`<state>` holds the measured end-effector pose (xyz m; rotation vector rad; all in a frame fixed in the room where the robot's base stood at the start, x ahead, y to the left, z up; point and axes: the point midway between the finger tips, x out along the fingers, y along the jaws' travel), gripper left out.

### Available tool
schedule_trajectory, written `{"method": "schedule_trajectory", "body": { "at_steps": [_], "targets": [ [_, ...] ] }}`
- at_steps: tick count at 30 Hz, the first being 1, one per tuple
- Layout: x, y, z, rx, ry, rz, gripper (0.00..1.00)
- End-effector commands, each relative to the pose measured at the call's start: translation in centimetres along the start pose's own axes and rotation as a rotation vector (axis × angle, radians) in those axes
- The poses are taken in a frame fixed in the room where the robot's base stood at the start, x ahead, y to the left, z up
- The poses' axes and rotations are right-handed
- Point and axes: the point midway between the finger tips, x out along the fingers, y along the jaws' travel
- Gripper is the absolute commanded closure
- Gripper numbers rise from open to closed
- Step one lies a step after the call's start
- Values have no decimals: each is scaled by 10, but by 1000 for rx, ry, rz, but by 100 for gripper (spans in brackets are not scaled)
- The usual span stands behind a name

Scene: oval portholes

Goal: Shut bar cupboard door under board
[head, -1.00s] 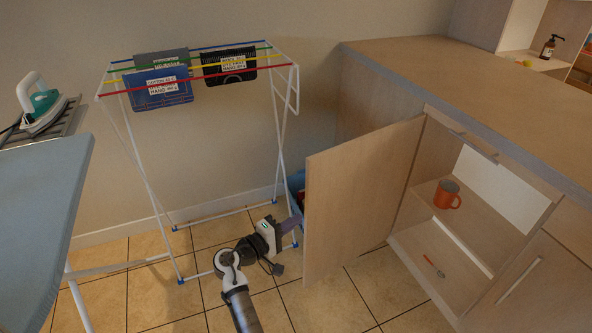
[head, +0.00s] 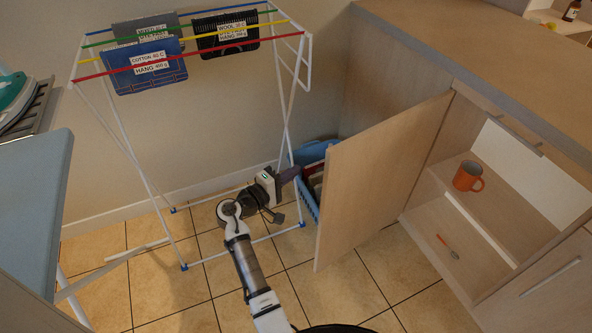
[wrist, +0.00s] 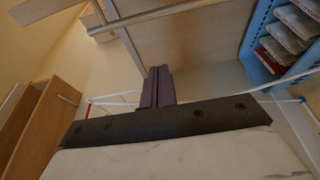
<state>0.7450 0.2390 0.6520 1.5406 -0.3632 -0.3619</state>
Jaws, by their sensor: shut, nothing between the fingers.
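The bar cupboard door (head: 385,180) is a pale wood panel under the board (head: 465,60). It stands wide open, swung out from the cupboard's left side. Inside, an orange mug (head: 467,176) stands on the upper shelf, and a small orange-red item (head: 447,246) lies lower down. My gripper (head: 292,174) is shut and empty, just left of the door's free edge, apart from it as far as I can tell. In the wrist view its dark fingers (wrist: 158,86) point at a wood panel (wrist: 200,35) with a metal bar, probably the door's outer face.
A blue crate (head: 312,205) with items inside sits on the floor behind the door. A drying rack (head: 135,155) with hung cloths stands around my arm's left and back. An ironing board (head: 35,210) is at the left. Tiled floor is clear in front of the cupboard.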

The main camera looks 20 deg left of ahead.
Motion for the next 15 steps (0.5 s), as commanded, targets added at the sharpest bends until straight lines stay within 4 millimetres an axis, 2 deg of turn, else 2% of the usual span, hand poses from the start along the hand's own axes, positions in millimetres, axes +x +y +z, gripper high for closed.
{"method": "schedule_trajectory", "body": {
  "at_steps": [11, 15],
  "targets": [
    [82, 2, 1, 0, -3, -1, 100],
    [73, 2, 20, -2, 0, -2, 100]
  ]
}}
